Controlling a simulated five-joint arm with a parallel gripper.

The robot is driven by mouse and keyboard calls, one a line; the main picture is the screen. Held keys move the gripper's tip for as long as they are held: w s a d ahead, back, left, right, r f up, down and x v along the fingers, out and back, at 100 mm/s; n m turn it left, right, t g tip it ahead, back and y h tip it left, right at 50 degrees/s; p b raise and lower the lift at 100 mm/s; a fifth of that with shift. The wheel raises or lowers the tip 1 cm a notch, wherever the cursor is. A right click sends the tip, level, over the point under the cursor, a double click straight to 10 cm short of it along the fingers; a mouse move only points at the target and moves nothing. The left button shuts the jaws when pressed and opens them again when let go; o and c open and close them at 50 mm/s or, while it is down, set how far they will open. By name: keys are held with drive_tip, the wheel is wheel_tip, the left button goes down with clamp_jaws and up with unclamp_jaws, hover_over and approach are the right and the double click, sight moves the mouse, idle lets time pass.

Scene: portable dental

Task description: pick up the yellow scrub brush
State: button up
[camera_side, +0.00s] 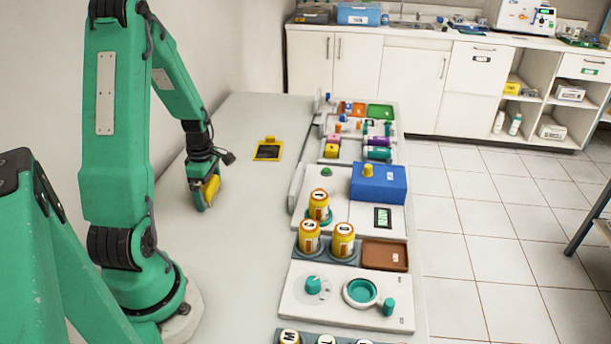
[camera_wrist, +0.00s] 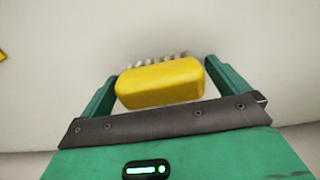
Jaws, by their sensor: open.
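The yellow scrub brush (camera_wrist: 160,84) sits between the two green fingers of my gripper (camera_wrist: 160,80) in the wrist view, with its pale bristles along the far edge. In the side view my gripper (camera_side: 206,195) is low over the pale table, and part of the brush (camera_side: 211,188) shows yellow between the fingers. Whether the brush touches the table is hidden.
A yellow-framed dark plate (camera_side: 268,151) lies on the table behind and right of my gripper. A row of panels with yellow canisters (camera_side: 309,237), a blue box (camera_side: 378,184) and a brown tray (camera_side: 385,256) runs along the table's right side. The table (camera_side: 235,255) around my gripper is clear.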

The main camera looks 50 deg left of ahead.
drive_tip(key=c, duration=0.9)
drive_tip(key=shift+r, duration=0.25)
drive_tip(key=shift+r, duration=0.9)
wheel_tip(320, 180, up, 2)
drive_tip(key=shift+w+d+r, duration=0.1)
drive_tip(key=shift+d, duration=0.05)
drive_tip(key=w+d+r, duration=0.1)
drive_tip(key=d+r, duration=0.1)
drive_tip(key=d, duration=0.1)
drive_tip(key=w+d+r, duration=0.1)
drive_tip(key=d+r, duration=0.1)
drive_tip(key=d, duration=0.2)
drive_tip(key=w+d+r, duration=0.1)
drive_tip(key=d+r, duration=0.1)
drive_tip(key=d, duration=0.1)
drive_tip(key=shift+w+d+r, duration=0.3)
drive_tip(key=shift+w+d, duration=0.05)
